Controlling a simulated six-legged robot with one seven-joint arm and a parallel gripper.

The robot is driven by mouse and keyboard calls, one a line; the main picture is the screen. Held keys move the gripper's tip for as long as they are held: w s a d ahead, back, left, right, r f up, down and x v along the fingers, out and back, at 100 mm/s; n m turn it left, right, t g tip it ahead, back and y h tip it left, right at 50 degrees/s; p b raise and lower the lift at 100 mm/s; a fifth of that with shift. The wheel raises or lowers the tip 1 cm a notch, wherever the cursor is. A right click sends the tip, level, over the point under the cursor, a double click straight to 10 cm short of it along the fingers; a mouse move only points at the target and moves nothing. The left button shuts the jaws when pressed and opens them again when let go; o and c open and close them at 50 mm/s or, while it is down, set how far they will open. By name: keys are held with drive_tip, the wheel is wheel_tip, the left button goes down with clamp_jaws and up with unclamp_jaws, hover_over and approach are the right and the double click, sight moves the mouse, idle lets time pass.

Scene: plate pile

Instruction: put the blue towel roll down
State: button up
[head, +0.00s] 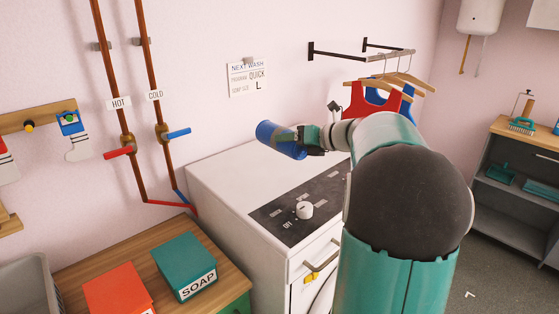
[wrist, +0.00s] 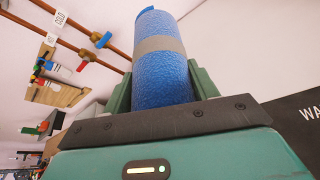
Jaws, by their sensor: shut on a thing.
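The blue towel roll (head: 281,140) has a beige band around it and is held by my gripper (head: 308,140) over the white washing machine (head: 222,181). In the head view the roll lies tilted, close to horizontal. I cannot tell whether it touches the machine's top. In the wrist view the roll (wrist: 163,85) stands between the two green fingers of my gripper (wrist: 163,92), which are shut on it from both sides. The far end of the roll is in view; its near end is hidden behind the gripper's body.
The machine's top is otherwise bare, with a dark control panel (head: 278,218) and a white knob (head: 304,210) in front. Pipes with a red valve (head: 118,153) and a blue valve (head: 177,133) run up the wall. A teal soap box (head: 185,265) and an orange box (head: 118,289) stand left.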

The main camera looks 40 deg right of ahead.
drive_tip(key=w+d+f, duration=0.1)
drive_tip(key=w+f, duration=0.3)
drive_tip(key=w, duration=0.1)
drive_tip(key=w+d+f, duration=0.1)
drive_tip(key=w+f, duration=0.1)
drive_tip(key=shift+w+d+f, duration=0.2)
drive_tip(key=shift+d+f, duration=0.05)
drive_tip(key=shift+d, duration=0.05)
drive_tip(key=shift+w+d+f, duration=0.15)
drive_tip(key=shift+w+f, duration=0.25)
drive_tip(key=shift+f, duration=1.7)
drive_tip(key=shift+f, duration=0.15)
drive_tip(key=o, duration=1.1)
